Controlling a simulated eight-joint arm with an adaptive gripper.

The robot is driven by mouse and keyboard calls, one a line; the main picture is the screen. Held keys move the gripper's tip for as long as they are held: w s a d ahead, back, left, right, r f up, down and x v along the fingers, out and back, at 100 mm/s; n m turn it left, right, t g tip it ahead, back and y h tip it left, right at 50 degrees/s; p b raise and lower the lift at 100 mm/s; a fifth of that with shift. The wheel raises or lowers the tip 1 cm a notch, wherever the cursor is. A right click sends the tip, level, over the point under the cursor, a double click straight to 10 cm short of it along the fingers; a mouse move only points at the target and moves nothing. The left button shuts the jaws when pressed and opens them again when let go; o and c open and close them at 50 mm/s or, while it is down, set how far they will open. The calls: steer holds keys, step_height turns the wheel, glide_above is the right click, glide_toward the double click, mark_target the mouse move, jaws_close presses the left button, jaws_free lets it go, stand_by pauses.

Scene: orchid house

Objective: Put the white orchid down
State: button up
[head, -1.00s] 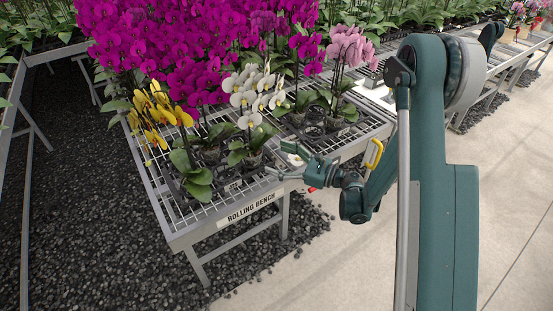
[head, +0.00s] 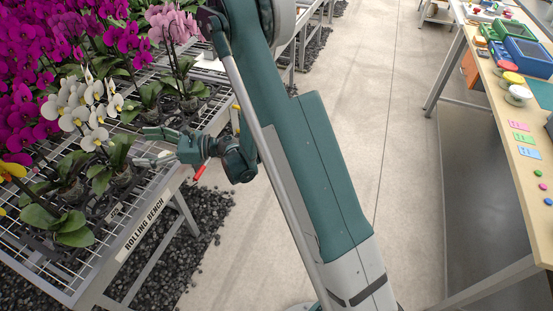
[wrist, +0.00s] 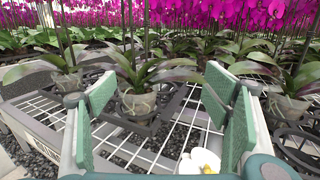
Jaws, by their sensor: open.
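The white orchid (head: 85,105) stands upright on the rolling bench (head: 133,238), its white blooms on arching stems over green leaves in the head view. My gripper (head: 148,146) is open just to its right, by the bench's edge, with its fingers spread and nothing held. In the wrist view, the green-padded fingers (wrist: 160,100) are apart, with a clear pot (wrist: 138,104) of leaves beyond them. A single white bloom (wrist: 200,162) shows low between the fingers, near the right one; I cannot tell whether it is attached to a plant.
Magenta orchids (head: 25,100) crowd the bench's left, a yellow orchid (head: 12,170) stands at the left edge, and a pink orchid (head: 172,25) stands behind my gripper. Concrete floor (head: 350,120) lies clear between the bench and a wooden worktable (head: 520,165) with colored trays.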

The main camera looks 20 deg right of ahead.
steer(key=w+d+r+m+t+h, duration=0.2)
steer(key=w+d+r+m+t, duration=0.35)
steer(key=r, duration=0.55)
steer(key=w+d+r+m+t+h, duration=0.2)
steer(key=d+r+m+t+h, duration=0.15)
steer(key=d+r+m, duration=0.65)
steer(key=s+d+r+m+t+h, duration=0.35)
steer(key=d+r+m+h, duration=0.6)
steer(key=d+m, duration=0.4)
steer(key=s+d+f+m+g+h, duration=0.2)
steer(key=s+d+m+g, duration=0.1)
steer(key=s+d+m, duration=0.4)
steer(key=s+d+f+m+g+h, duration=0.25)
steer(key=s+m, duration=0.25)
steer(key=s, duration=0.4)
steer(key=s+a+f+m+g+y, duration=0.1)
steer(key=s+f+m+g, duration=0.2)
steer(key=s, duration=0.9)
steer(key=s+a+f+m+g+y, duration=0.1)
steer(key=s+f+m, duration=0.4)
steer(key=s, duration=0.8)
step_height(320, 180, down, 3)
steer(key=a+g, duration=0.1)
steer(key=g, duration=0.1)
steer(key=shift+f+m+g, duration=0.15)
steer(key=shift+m+g, duration=0.15)
steer(key=shift+m, duration=0.1)
